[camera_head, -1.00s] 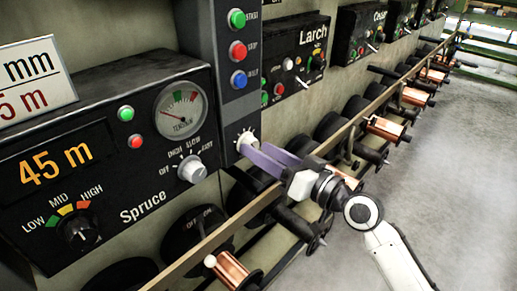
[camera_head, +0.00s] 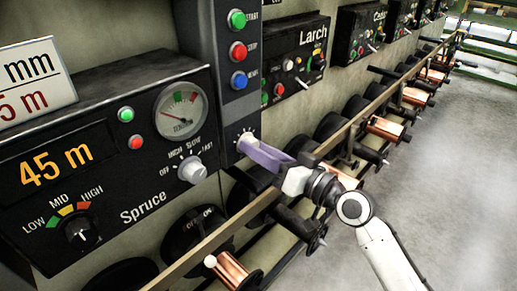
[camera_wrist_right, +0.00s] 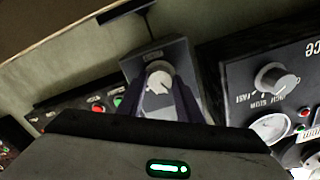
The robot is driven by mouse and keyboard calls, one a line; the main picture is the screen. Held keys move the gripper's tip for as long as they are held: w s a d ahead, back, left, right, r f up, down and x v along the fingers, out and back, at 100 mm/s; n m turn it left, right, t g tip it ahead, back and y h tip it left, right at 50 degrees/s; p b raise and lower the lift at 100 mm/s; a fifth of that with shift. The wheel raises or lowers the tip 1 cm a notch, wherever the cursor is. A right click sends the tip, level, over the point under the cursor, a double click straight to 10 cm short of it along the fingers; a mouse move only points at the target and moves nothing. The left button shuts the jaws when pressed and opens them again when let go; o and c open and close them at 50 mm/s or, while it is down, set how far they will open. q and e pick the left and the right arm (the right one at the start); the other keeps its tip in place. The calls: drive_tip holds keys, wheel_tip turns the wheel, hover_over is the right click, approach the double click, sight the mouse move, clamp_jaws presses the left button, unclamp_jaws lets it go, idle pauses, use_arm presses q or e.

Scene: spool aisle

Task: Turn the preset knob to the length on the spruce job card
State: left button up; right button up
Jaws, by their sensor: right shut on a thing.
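The preset knob (camera_head: 243,136) is a small pale dial low on the grey button column. It also shows in the right wrist view (camera_wrist_right: 158,79), between my purple fingers. My right gripper (camera_head: 251,147) is shut on this knob, its fingers partly covering it. The Spruce panel's display (camera_head: 45,165) reads 45 m in orange. The white job card (camera_head: 34,82) stands at the upper left, cut off by the picture edge; only "mm" and a red "5 m" ending show. My left gripper is not in view.
The Spruce panel carries a tension gauge (camera_head: 181,111), a speed knob (camera_head: 192,170) and a low-mid-high knob (camera_head: 82,232). Start, stop and blue buttons (camera_head: 239,80) sit above the preset knob. A rail (camera_head: 222,232) with copper spools runs below; the floor at right is clear.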

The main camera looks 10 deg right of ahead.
use_arm(q)
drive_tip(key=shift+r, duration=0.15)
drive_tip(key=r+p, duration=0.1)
drive_tip(key=p, duration=0.4)
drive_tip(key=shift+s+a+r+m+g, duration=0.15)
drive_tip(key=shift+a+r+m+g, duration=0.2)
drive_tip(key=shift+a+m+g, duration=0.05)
use_arm(e)
drive_tip(key=m, duration=1.1)
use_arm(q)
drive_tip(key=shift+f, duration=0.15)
use_arm(e)
drive_tip(key=shift+m, duration=0.3)
drive_tip(key=o, duration=1)
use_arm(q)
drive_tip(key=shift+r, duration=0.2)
use_arm(e)
drive_tip(key=shift+o, duration=0.2)
